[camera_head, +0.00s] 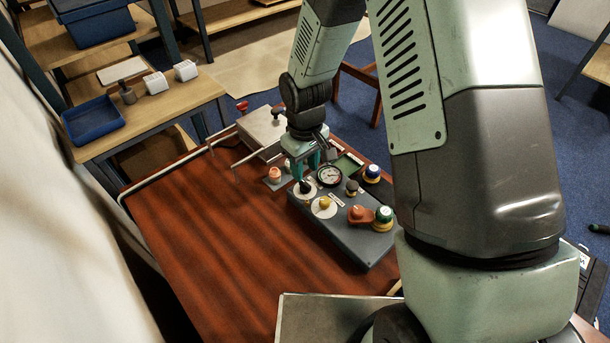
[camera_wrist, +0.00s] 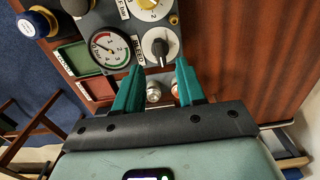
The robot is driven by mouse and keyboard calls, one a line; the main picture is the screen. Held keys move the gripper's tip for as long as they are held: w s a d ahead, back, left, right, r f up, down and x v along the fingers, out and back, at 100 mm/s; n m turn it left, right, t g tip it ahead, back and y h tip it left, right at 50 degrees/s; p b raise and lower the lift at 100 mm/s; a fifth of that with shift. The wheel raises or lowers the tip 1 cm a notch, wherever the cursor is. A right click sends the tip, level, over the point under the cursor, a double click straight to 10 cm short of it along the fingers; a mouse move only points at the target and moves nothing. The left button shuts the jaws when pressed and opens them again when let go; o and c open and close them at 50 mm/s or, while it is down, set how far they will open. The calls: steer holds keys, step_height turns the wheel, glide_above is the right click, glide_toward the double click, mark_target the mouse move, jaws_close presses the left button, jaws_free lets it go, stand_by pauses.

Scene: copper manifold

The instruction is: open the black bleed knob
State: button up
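The black bleed knob (camera_wrist: 160,46) has a white pointer line and sits on a pale round plate beside the label BLEED. In the head view the knob (camera_head: 305,187) is near the left edge of the grey panel (camera_head: 365,243), just below my gripper (camera_head: 307,168). In the wrist view my gripper (camera_wrist: 159,66) is open, with its two green fingers apart and nothing held. The fingertips lie just short of the knob in the picture, one toward each side. No contact shows; the height gap is hard to tell.
A pressure gauge (camera_wrist: 110,48) is close beside the knob. The wooden tabletop (camera_head: 210,240) is clear at left.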

step_height(320, 180, up, 6)
steer(key=shift+f, duration=0.1)
stand_by(0.5)
step_height(320, 180, up, 11)
steer(key=m+t, duration=0.2)
glide_above(305, 183)
steer(key=s+d, duration=0.1)
steer(key=d, duration=0.3)
steer(key=s+d+r+m+t, duration=0.1)
steer(key=s+d+r, duration=0.2)
steer(key=r, duration=0.2)
steer(key=s+d+r+m, duration=0.1)
steer(key=s+d+r, duration=0.1)
steer(key=s+r, duration=0.15)
steer(key=s+d+r+m+t, duration=0.2)
steer(key=s+d+r+m, duration=0.2)
steer(key=s+r, duration=0.4)
steer(key=shift+s+d+r+t, duration=0.25)
steer(key=shift+s+d, duration=0.2)
steer(key=shift+s, duration=2.15)
